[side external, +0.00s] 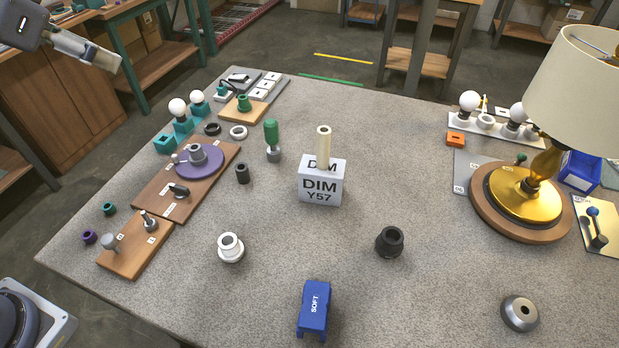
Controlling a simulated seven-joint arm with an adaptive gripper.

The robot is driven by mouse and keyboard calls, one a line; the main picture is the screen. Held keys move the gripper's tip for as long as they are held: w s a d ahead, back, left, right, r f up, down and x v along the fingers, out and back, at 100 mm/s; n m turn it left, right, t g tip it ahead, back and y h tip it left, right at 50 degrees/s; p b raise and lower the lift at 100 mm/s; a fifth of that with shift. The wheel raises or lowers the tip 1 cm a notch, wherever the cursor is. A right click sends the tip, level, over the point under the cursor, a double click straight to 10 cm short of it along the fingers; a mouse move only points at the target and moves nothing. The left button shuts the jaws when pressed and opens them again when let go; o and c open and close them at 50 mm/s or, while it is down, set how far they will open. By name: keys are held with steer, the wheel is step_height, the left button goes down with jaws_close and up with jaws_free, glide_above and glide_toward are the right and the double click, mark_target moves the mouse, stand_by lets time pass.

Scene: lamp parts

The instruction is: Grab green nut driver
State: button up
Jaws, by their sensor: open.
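The green nut driver (271,133) stands upright on the grey table, left of centre in the side external view. It has a green handle on top and a grey metal lower end. The part of my gripper that shows (100,54) is at the top left corner, cut by the frame edge. It is open, well apart from the nut driver and up to its left. No object shows in it.
A white DIM box (321,186) with a cream tube stands right of the driver. A black ring part (242,174) and white ring (238,132) lie to its left. A wooden board (150,205) is further left, a lamp (545,165) far right.

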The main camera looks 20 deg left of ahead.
steer(key=w+d+f+m, duration=0.15)
steer(key=w+d, duration=0.25)
steer(key=w, duration=0.6)
steer(key=g+h, duration=0.2)
steer(key=g, duration=0.1)
glide_above(268, 123)
steer(key=s+a, duration=0.3)
steer(key=s, duration=0.5)
step_height(268, 123, down, 15)
steer(key=shift+m, duration=0.25)
steer(key=x, duration=1.1)
steer(key=shift+w+d+f, duration=0.1)
steer(key=shift+w+f, duration=0.05)
steer(key=shift+w, duration=0.2)
steer(key=shift+t, duration=0.3)
steer(key=shift+x, duration=2.75)
steer(key=shift+w, duration=0.15)
steer(key=shift+c, duration=0.2)
jaws_close()
